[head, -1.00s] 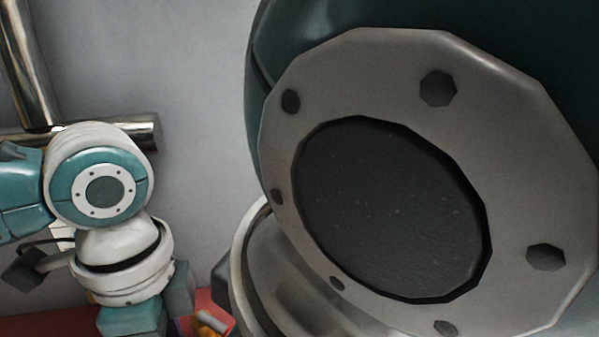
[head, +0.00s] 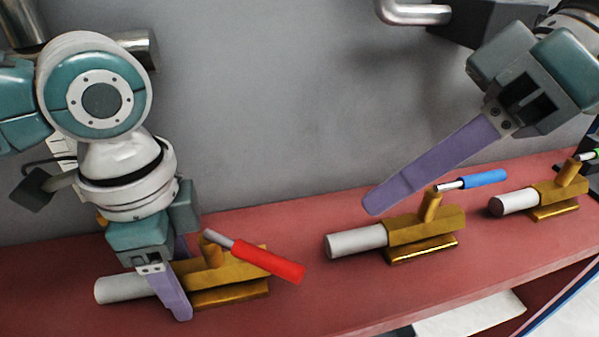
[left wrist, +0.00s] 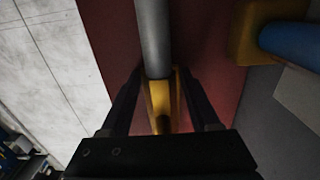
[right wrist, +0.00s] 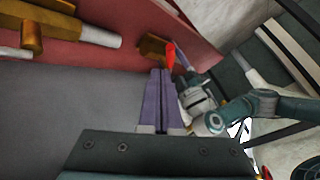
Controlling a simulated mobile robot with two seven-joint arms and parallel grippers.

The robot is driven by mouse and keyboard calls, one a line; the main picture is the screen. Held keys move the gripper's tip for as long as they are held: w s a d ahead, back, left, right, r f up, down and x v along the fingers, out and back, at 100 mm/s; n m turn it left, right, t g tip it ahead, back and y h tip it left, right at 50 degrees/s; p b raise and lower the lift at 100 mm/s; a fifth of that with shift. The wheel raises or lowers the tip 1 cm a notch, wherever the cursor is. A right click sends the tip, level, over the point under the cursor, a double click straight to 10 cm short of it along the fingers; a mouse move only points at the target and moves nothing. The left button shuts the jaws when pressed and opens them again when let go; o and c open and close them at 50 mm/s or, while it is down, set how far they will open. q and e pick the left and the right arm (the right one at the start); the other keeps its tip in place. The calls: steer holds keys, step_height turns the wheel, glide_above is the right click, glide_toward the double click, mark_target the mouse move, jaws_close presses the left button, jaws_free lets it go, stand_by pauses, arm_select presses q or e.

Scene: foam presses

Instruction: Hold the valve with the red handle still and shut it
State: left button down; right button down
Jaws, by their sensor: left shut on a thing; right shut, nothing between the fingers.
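The valve with the red handle (head: 270,262) lies at the left of the red shelf, with a brass body (head: 232,293) and a grey pipe end (head: 122,288). Its handle slants across the body, down to the right. My left gripper (head: 180,290) is shut on this valve near where pipe and body meet; the left wrist view shows the brass body (left wrist: 161,98) between its fingers. My right gripper (head: 372,207) is shut and empty, above the shelf and right of the red handle, apart from it. In the right wrist view the red handle (right wrist: 170,54) shows beyond the fingertips (right wrist: 162,72).
A valve with a blue handle (head: 484,178) lies mid-shelf, close to my right fingers. A valve with a green handle (head: 588,155) lies at the far right. The red shelf (head: 330,290) is clear between the red and blue valves. A grey wall (head: 270,110) stands behind.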

step_height(320, 180, up, 4)
steer(key=w+d+y, duration=0.1)
steer(key=y, duration=0.1)
glide_toward(257, 252)
steer(key=w+a, duration=0.2)
steer(key=a, duration=0.1)
steer(key=f, duration=0.1)
steer(key=s+a+f, duration=0.1)
steer(key=shift+s+a+f, duration=0.3)
steer(key=shift+s+f, duration=0.05)
steer(key=shift+f, duration=0.05)
steer(key=shift+s+a+f, duration=0.1)
steer(key=shift+s+f, duration=0.1)
steer(key=shift+f, duration=0.15)
